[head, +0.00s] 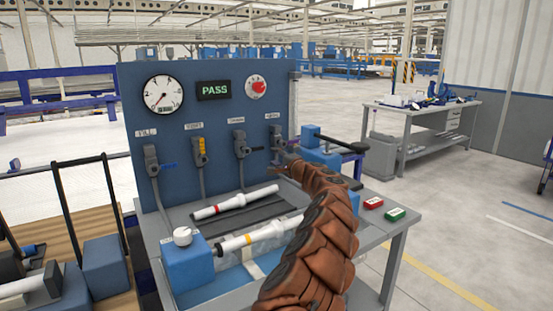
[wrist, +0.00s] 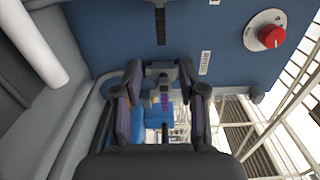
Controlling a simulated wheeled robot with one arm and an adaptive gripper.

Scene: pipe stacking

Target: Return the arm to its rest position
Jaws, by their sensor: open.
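My arm (head: 312,230), in a brown segmented cover, reaches up from the lower part of the head view toward the blue test panel (head: 218,95). My gripper (head: 287,160) is at its far end, small and partly hidden, close to the rightmost valve (head: 276,138). In the wrist view my gripper (wrist: 165,105) has its two dark fingers spread apart. A dark and purple fitting shows between them, with blue parts behind; I cannot tell whether they touch it. The panel's blue face (wrist: 110,35) fills the upper part of that view.
The panel carries a gauge (head: 163,94), a PASS display (head: 214,90), a red knob (head: 256,87) and several valves. Two white pipes (head: 235,202) (head: 262,236) lie on the bench. A blue box (head: 188,262) stands front left. Red and green blocks (head: 395,214) lie right. Open floor lies beyond.

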